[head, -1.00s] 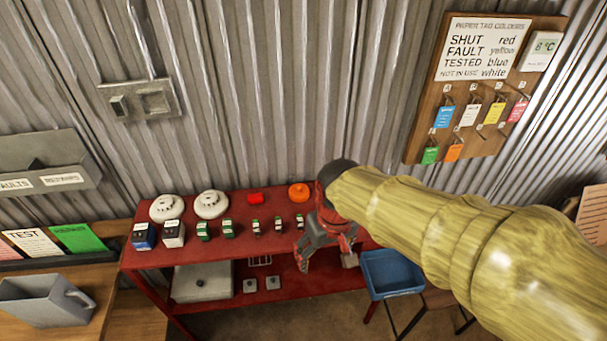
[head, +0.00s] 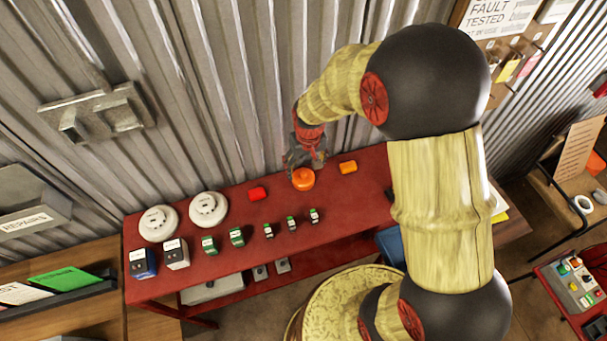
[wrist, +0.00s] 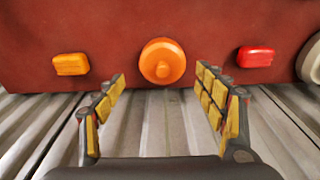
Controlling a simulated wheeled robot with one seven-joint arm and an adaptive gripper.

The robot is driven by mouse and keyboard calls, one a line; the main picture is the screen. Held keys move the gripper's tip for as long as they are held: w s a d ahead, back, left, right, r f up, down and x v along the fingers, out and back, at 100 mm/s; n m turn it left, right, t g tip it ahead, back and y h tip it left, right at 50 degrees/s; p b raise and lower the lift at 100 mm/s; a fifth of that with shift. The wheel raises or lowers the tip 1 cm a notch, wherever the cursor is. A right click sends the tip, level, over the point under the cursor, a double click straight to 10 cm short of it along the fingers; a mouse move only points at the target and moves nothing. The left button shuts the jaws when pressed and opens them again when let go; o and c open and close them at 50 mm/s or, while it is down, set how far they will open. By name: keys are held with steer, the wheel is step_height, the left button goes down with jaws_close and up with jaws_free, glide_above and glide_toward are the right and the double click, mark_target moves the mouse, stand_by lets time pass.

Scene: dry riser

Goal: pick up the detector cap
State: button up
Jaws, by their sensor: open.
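The detector cap appears to be the round orange piece (head: 303,180) with a raised knob, lying on the red bench top (head: 240,203) near its back edge. In the wrist view the cap (wrist: 162,62) lies ahead of the fingertips, centred between them. My gripper (head: 306,165) is at the wall side of the cap and just above it. In the wrist view its padded fingers (wrist: 162,85) are spread wide with nothing between them. The head view does not show clearly how far the fingertips are from the cap.
A red block (head: 258,194) and an amber block (head: 348,167) flank the cap, both clear of the fingers. Two white detectors (head: 208,208) and several small boxes (head: 237,237) stand further left and forward. The corrugated wall (head: 225,100) rises close behind the bench.

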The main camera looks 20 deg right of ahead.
mark_target(303, 174)
steer(key=f, duration=0.6)
steer(key=shift+w+a, duration=0.25)
steer(key=shift+w, duration=0.05)
steer(key=shift+r, duration=0.1)
steer(key=shift+c, duration=1.3)
steer(key=c, duration=0.4)
steer(key=shift+c, duration=0.3)
